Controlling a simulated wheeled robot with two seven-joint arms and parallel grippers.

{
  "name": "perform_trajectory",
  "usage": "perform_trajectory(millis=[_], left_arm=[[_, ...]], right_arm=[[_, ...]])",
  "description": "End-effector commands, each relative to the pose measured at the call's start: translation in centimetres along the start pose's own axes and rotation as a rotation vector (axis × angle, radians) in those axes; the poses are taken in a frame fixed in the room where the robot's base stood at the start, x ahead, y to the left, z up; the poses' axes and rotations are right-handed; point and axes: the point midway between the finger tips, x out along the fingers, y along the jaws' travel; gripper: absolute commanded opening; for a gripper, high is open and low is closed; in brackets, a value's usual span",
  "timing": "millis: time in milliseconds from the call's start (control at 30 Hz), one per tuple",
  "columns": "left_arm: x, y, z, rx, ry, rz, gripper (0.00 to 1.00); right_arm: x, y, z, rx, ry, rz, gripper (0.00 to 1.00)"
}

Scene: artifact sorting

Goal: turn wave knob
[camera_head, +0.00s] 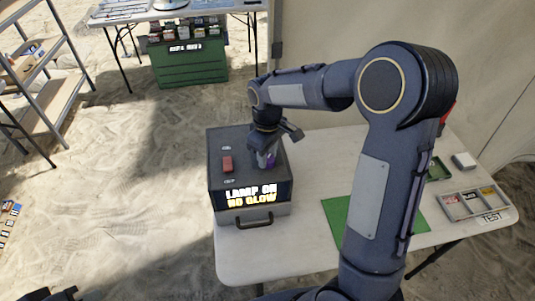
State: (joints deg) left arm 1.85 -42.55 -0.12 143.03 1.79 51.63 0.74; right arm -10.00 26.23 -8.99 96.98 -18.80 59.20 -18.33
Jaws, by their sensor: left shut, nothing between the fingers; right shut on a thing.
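A dark box (220,190) with a grey drawer and black handle at its front stands at the table's left end. Its front reads "LAMP ON" and "NO GLOW". A red switch (227,164) is on the left of its top. My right gripper (267,160) reaches down onto the right of the box top and is shut on a purple knob (271,160). The fingers hide most of the knob, so its turn angle and any marks cannot be read. Only a dark piece of mine shows at the bottom left edge; my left gripper's fingers are not visible.
The white table (285,240) carries a green mat (338,212), a grey tray (477,205) of small pieces marked "TEST", and a green tray (437,170). My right arm crosses above the table. A green crate (188,68), a back table and a shelf rack (45,70) stand farther off.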

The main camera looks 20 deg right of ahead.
Motion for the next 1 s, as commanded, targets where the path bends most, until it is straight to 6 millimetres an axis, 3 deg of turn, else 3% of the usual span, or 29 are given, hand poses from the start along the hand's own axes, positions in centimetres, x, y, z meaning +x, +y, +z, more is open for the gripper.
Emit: perform_trajectory(millis=[567, 600, 733, 1000], left_arm=[[0.00, 0.00, 0.00, 0.000, 0.000, 0.000, 0.00], [0.00, 0.00, 0.00, 0.000, 0.000, 0.000, 0.00], [0.00, 0.00, 0.00, 0.000, 0.000, 0.000, 0.00], [0.02, -0.01, 0.01, 0.000, 0.000, 0.000, 0.00]], right_arm=[[-0.18, 0.10, -0.10, 0.036, 0.005, 0.002, 0.11], [-0.18, 0.10, -0.10, 0.037, 0.005, 0.002, 0.36], [-0.14, 0.08, -0.07, 0.036, 0.004, 0.002, 0.53], [-0.08, 0.04, -0.04, 0.034, 0.002, 0.001, 0.56]])
